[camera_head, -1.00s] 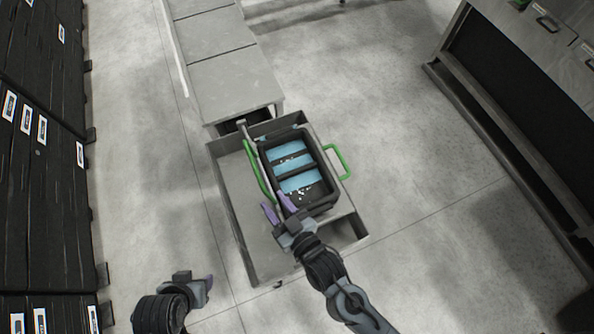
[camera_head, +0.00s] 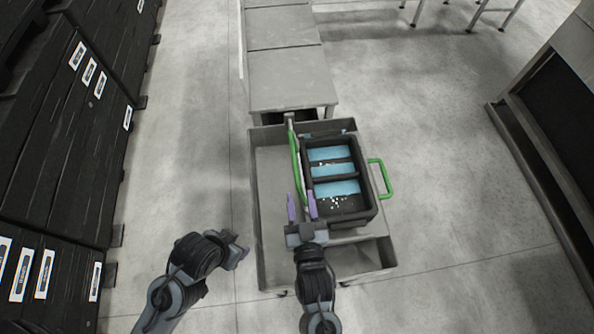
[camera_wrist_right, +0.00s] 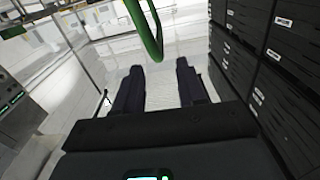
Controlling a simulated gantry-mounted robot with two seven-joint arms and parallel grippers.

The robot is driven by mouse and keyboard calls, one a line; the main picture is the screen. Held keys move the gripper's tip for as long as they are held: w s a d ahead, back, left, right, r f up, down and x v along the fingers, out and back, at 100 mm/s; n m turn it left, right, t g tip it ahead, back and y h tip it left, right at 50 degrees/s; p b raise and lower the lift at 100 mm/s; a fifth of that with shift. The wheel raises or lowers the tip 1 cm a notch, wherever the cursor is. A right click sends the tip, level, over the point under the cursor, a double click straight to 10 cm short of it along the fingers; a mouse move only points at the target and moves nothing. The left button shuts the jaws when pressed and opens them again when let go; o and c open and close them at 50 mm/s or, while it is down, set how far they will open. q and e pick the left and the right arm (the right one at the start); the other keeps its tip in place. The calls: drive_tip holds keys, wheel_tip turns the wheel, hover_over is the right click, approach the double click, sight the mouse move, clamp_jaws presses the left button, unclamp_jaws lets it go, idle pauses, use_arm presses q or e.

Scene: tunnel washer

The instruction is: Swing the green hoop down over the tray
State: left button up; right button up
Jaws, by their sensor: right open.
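The dark tray (camera_head: 345,213), with light-blue panels and small white bits inside, sits in a grey cart. A green hoop (camera_head: 295,158) stands along the tray's left side, seen almost edge-on. Its curved end (camera_wrist_right: 148,35) shows at the top of the right wrist view. My right gripper (camera_head: 302,205) is open, with its two purple fingers pointing toward the hoop's near end. In the wrist view the fingers (camera_wrist_right: 158,70) are apart with nothing between them, and the hoop's end is just beyond the tips. My left gripper (camera_head: 240,250) hangs left of the cart, its jaw gap unclear.
A green loop handle (camera_head: 386,180) sticks out at the tray's right side. The cart (camera_head: 270,225) has raised walls and stands against a grey bench (camera_head: 290,80). Black cabinets (camera_head: 75,130) line the left. Open floor lies on both sides of the cart.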

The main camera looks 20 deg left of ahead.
sight(298, 183)
drive_tip(key=x, duration=0.8)
drive_tip(key=shift+w+p, duration=0.2)
drive_tip(key=shift+p, duration=0.1)
drive_tip(key=shift+c, duration=0.4)
clamp_jaws()
